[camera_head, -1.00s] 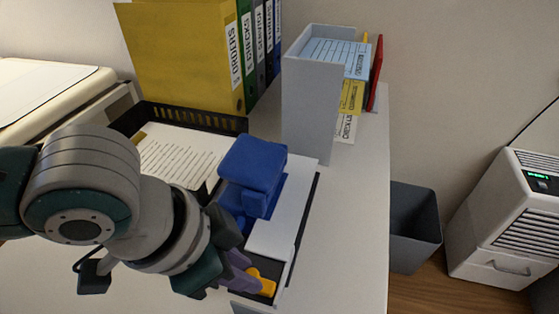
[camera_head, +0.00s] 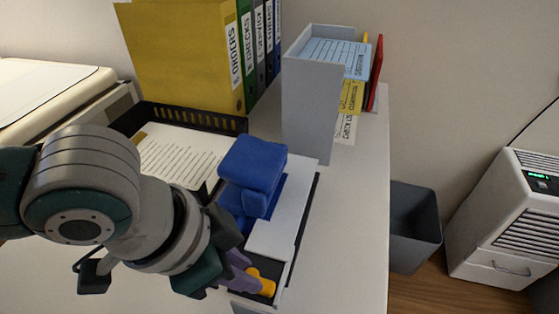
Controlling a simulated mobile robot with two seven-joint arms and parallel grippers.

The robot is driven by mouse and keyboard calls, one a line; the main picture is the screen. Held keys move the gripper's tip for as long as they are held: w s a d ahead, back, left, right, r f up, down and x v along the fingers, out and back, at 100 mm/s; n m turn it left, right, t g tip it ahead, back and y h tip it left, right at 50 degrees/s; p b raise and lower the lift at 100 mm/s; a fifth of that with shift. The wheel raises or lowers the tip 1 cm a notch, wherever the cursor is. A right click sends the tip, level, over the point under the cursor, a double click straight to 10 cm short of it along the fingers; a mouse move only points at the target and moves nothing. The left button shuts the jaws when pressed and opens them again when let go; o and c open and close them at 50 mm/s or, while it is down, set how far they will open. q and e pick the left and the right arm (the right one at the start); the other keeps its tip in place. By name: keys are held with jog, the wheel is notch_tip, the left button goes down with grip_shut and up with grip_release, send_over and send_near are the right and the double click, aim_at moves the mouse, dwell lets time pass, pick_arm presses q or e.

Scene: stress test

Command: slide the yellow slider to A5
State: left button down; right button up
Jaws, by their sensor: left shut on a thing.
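The yellow slider (camera_head: 264,284) shows at the near end of a hole punch with a blue body (camera_head: 253,170) and a white base (camera_head: 276,236). My left gripper (camera_head: 243,275) comes in from the left and is shut on the yellow slider. Its purple-grey fingertips hide the slider's left part. The A5 mark cannot be made out. My right gripper is not in view.
A black tray (camera_head: 240,124) with paper lies behind my left arm. A yellow binder (camera_head: 185,55) and a grey file holder (camera_head: 308,110) stand at the back. The desk right of the punch is clear. A grey bin (camera_head: 413,225) stands beyond its edge.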

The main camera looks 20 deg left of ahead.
pick_arm(q)
jog(key=shift+w+f, duration=0.1)
jog(key=shift+w, duration=0.25)
jog(key=w+b, duration=0.1)
jog(key=w, duration=0.2)
jog(key=shift+w, duration=0.3)
jog(key=c, duration=0.7)
grip_release()
jog(key=p+v, duration=0.2)
jog(key=v, duration=0.8)
jog(key=shift+d+p, duration=0.1)
jog(key=shift+p, duration=0.2)
